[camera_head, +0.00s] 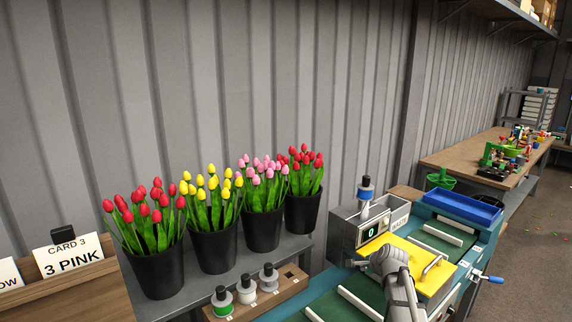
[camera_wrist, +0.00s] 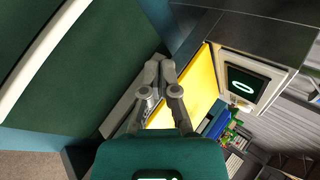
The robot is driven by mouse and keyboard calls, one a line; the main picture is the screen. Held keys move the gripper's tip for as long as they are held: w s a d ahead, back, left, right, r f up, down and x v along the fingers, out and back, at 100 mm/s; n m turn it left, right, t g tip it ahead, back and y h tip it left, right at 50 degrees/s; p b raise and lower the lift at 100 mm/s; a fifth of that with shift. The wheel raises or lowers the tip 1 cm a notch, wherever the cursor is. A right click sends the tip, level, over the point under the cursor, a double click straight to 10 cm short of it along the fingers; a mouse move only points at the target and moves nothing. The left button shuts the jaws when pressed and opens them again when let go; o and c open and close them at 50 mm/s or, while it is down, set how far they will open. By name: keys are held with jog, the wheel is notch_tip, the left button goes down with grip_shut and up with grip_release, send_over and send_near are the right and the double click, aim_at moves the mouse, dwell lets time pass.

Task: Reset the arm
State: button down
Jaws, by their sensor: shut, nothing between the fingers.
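My gripper (camera_wrist: 159,70) shows in the wrist view with its two fingers together and nothing between them. In the head view my grey arm (camera_head: 394,280) reaches up at the lower right, in front of the yellow plate (camera_head: 409,250). The fingertips are not clear there.
Black buckets of red (camera_head: 155,274), yellow (camera_head: 214,250), pink (camera_head: 262,230) and red (camera_head: 302,213) tulips stand on a grey shelf. Several spools (camera_head: 246,290) stand before them. The machine (camera_head: 370,231) with the display, a blue tray (camera_head: 463,208) and a card reading "3 PINK" (camera_head: 73,256) are nearby.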

jog(key=s+a+n+g+h+p, duration=0.1)
jog(key=s+a+n+g, duration=0.3)
jog(key=s+n, duration=0.4)
jog(key=s+a+f+n+g+h+p, duration=0.1)
jog(key=s+a+n+g, duration=0.3)
jog(key=s, duration=1.4)
jog(key=a+n+p, duration=0.1)
jog(key=n, duration=0.3)
jog(key=shift+s+a, duration=0.15)
jog(key=shift+a, duration=0.2)
jog(key=shift+s+f, duration=0.1)
jog(key=shift+f, duration=0.05)
